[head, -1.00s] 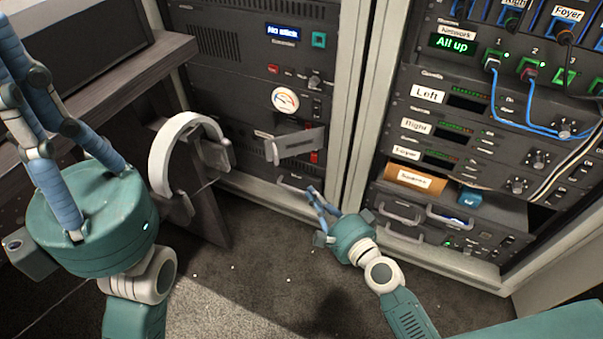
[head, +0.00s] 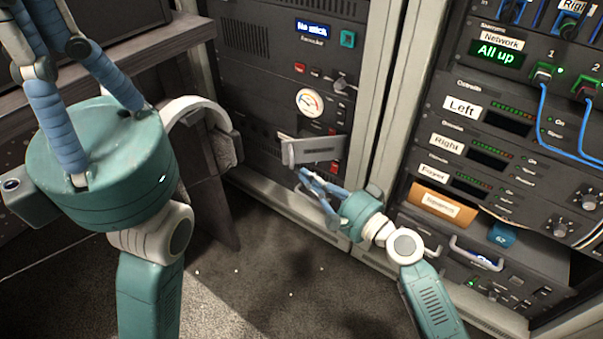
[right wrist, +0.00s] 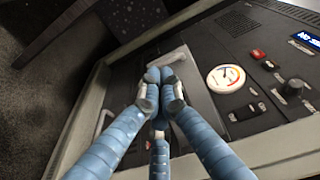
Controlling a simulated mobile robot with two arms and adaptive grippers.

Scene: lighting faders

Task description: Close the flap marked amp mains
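A grey flap (head: 313,150) stands out from the lower front of the left rack, open, with a small dark label too blurred to read. Red parts show beside it on the panel. My right gripper (head: 318,186) is just below the flap, fingers pointing up and left toward it. In the right wrist view its fingertips (right wrist: 160,76) are together with nothing between them, in front of a grey plate (right wrist: 197,100) that looks like the flap. Whether they touch it I cannot tell. My left gripper (head: 60,75) is at the upper left, fingers apart, tips cut off by the frame.
A round meter (head: 310,102), a red button (head: 300,68) and a knob (head: 341,84) are above the flap. A pale rack post (head: 375,110) separates the two racks. Headphones (head: 205,112) hang at the desk's side, left of the flap.

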